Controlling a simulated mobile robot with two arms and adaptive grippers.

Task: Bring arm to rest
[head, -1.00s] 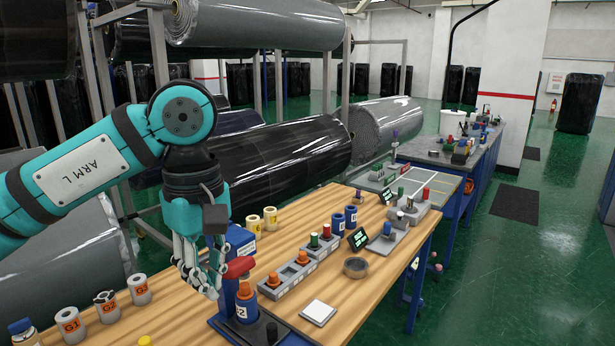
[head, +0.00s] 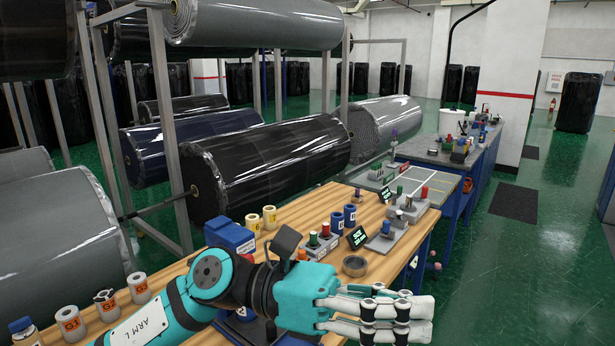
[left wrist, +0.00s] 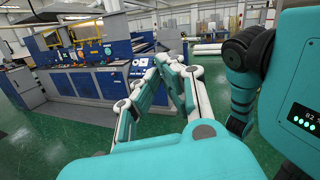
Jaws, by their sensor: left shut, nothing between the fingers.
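My left arm comes in low from the left in the head view and lies across the front of the wooden table (head: 325,201). My left gripper (head: 425,319) points right, past the table's front edge, with its fingers together and nothing between them. In the left wrist view the same gripper (left wrist: 170,62) shows its fingertips together over green floor, with a blue bench (left wrist: 100,82) beyond. Teal and black parts of my own body fill the right of that view. My right gripper is not in view.
White rolls (head: 69,323) marked G1 to G3 stand at the table's left. Yellow rolls (head: 270,217), blue rolls (head: 350,216), a tape ring (head: 355,266) and peg blocks (head: 380,243) stand behind my arm. Large wrapped rolls (head: 270,165) hang on racks behind. Green floor is free at right.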

